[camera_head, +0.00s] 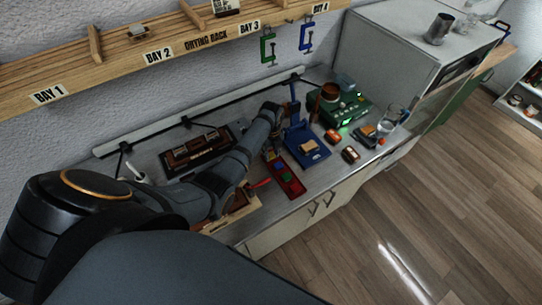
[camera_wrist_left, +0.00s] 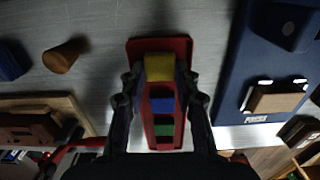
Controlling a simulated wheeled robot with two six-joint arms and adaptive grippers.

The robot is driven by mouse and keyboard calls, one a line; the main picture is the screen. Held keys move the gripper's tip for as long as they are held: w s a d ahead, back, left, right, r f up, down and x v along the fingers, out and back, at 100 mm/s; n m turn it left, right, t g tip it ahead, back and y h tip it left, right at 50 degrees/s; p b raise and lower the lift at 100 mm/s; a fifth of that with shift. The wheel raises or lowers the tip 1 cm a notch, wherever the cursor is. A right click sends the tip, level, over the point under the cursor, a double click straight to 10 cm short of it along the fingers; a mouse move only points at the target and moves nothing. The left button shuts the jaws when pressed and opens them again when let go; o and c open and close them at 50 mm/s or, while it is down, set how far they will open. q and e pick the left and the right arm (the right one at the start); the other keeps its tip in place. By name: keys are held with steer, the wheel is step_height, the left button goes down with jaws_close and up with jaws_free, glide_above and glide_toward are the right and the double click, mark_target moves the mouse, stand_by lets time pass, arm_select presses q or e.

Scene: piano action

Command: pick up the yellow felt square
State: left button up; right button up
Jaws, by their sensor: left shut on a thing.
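The yellow felt square (camera_wrist_left: 160,68) sits between the fingertips of my left gripper (camera_wrist_left: 160,80) in the left wrist view, at the far end of a red tray (camera_wrist_left: 160,43). The fingers are shut on its sides. I cannot tell whether it is clear of the tray floor. A blue square (camera_wrist_left: 162,105) and a green square (camera_wrist_left: 163,129) lie in the tray below it in the picture. In the head view the red tray (camera_head: 296,190) is on the bench, and my left arm reaches over to its far end. My right gripper is not in view.
A blue stand (camera_head: 308,153) with a small tan block is right of the tray. A green device (camera_head: 345,109) is behind it. A wooden-edged piece (camera_wrist_left: 70,103) and a brown cone-shaped object (camera_wrist_left: 64,56) are to the left in the wrist view.

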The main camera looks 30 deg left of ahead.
mark_target(272, 156)
arm_select(q)
steer(key=shift+w+r, duration=0.1)
steer(key=shift+r, duration=0.2)
step_height(272, 156, up, 3)
steer(key=shift+f, duration=0.15)
steer(key=s+d+r+p, duration=0.1)
steer(key=s+d+r, duration=0.6)
steer(key=s, duration=0.5)
step_height(272, 156, up, 3)
steer(key=shift+d+f, duration=0.15)
